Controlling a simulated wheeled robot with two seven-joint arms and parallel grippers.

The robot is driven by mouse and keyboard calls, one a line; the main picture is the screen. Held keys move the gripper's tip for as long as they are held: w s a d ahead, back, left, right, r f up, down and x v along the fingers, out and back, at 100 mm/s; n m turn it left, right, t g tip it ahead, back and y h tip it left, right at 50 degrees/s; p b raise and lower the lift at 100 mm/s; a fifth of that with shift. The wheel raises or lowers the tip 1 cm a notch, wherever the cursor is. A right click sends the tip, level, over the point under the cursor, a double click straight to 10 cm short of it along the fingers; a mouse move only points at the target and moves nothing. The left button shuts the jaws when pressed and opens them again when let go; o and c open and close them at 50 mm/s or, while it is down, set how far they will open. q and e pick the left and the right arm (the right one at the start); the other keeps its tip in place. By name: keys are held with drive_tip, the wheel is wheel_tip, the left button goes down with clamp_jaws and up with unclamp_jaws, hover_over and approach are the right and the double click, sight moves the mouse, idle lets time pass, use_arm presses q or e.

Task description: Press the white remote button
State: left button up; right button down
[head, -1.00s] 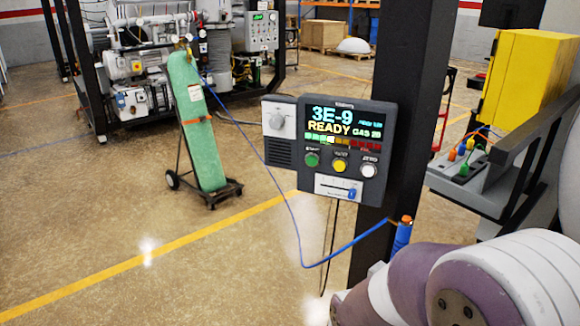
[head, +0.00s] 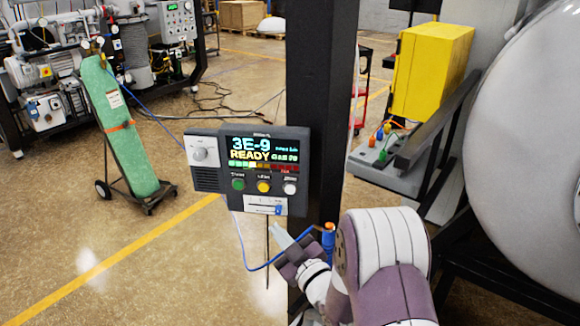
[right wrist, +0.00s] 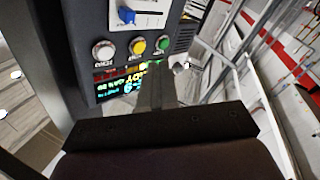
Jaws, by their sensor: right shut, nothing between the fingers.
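The white button (head: 290,188) is the rightmost of three round buttons on the dark control panel (head: 208,178), right of the yellow (head: 263,187) and green (head: 238,184) ones. In the right wrist view the panel appears upside down, with the white button (right wrist: 103,50) at left. My right gripper (head: 280,236) is shut and empty, just below the panel's lower edge, apart from the button. In the right wrist view its closed fingers (right wrist: 157,82) point toward the panel near the green button (right wrist: 162,43). My left gripper is not in view.
The panel is mounted on a black post (head: 315,100). A blue slider (head: 279,210) sits below the buttons. An orange-topped blue holder (head: 328,238) with a blue cable is close to my right arm. A green cylinder (head: 118,130) on a cart stands at left.

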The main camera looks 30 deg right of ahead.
sight(290, 190)
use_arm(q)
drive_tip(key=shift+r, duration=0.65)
use_arm(e)
drive_tip(key=s+r+t, duration=0.2)
drive_tip(key=r, duration=0.1)
drive_tip(key=shift+s+r+n+y, duration=0.15)
drive_tip(key=shift+n+y, duration=0.25)
drive_tip(key=shift+d, duration=0.1)
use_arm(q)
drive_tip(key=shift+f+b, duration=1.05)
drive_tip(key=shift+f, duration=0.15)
use_arm(e)
drive_tip(key=shift+w+d, duration=0.9)
drive_tip(key=shift+w, duration=0.25)
drive_tip(key=shift+w+d, duration=0.85)
drive_tip(key=shift+w, duration=0.35)
drive_tip(key=shift+w+d, duration=0.9)
drive_tip(key=shift+w, duration=0.25)
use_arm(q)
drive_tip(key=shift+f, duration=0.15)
